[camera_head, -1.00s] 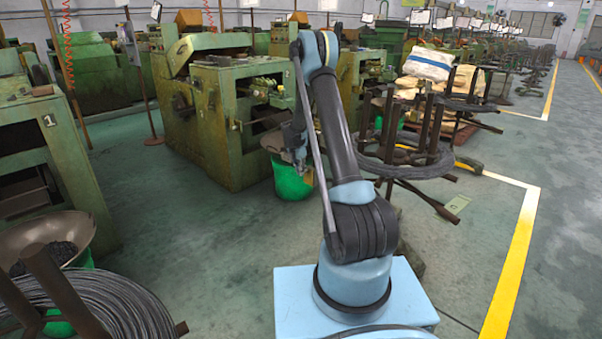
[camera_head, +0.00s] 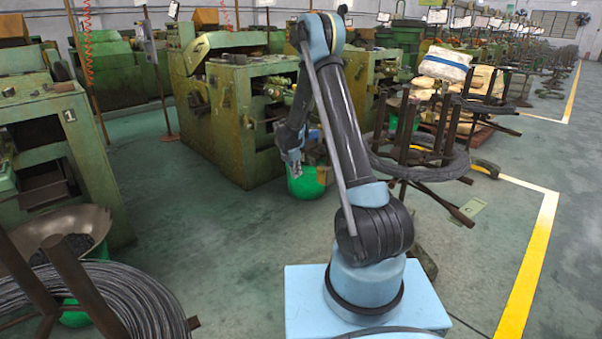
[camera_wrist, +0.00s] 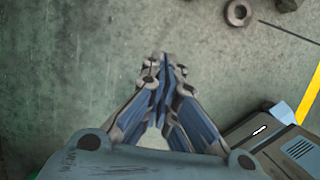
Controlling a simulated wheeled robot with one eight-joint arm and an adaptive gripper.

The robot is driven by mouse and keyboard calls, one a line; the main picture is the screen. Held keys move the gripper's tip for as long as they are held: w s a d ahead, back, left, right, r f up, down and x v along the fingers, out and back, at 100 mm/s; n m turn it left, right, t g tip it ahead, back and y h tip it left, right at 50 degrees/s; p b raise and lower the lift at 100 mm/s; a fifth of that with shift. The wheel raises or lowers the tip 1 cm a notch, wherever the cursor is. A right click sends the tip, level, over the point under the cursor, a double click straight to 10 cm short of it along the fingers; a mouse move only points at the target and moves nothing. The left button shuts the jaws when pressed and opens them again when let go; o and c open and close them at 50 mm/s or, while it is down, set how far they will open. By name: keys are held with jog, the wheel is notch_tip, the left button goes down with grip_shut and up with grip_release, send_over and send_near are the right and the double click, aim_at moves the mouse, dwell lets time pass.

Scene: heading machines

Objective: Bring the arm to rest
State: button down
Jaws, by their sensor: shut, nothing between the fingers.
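My gripper (camera_head: 294,170) hangs below the far end of my folded arm in the head view, in front of a green bucket (camera_head: 308,182). In the wrist view my gripper (camera_wrist: 163,62) points at the bare grey-green floor, its two fingers together and nothing between them. My arm stands on its light blue base, with the upper link raised and the forearm bent downward on the far side. The arm hides part of the machine and floor behind it.
Green heading machines (camera_head: 232,120) stand behind and left of the arm. A coil of dark wire (camera_head: 110,300) lies at front left beside a bowl of small parts (camera_head: 60,235). A wire rack (camera_head: 425,160) stands to the right. The floor (camera_head: 225,240) between is clear.

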jog(key=shift+s+r, duration=0.1)
dwell(0.3)
jog(key=s+d+r+m+y, duration=0.1)
jog(key=s+d+r+m, duration=0.45)
jog(key=s+r, duration=0.55)
jog(key=s+d+r+m, duration=0.5)
jog(key=s+r+m, duration=0.2)
jog(key=s+r, duration=0.35)
jog(key=s+d+r+m+y, duration=0.1)
jog(key=s+m, duration=0.2)
jog(key=s, duration=0.5)
jog(key=s+d+r+m, duration=0.1)
jog(key=s+d+m, duration=0.15)
jog(key=s, duration=0.55)
jog(key=s+f+m, duration=0.6)
jog(key=s+m, duration=0.2)
jog(key=s, duration=0.5)
jog(key=shift+s+f+y, duration=0.15)
jog(key=shift+s+y, duration=0.15)
jog(key=shift+d, duration=0.1)
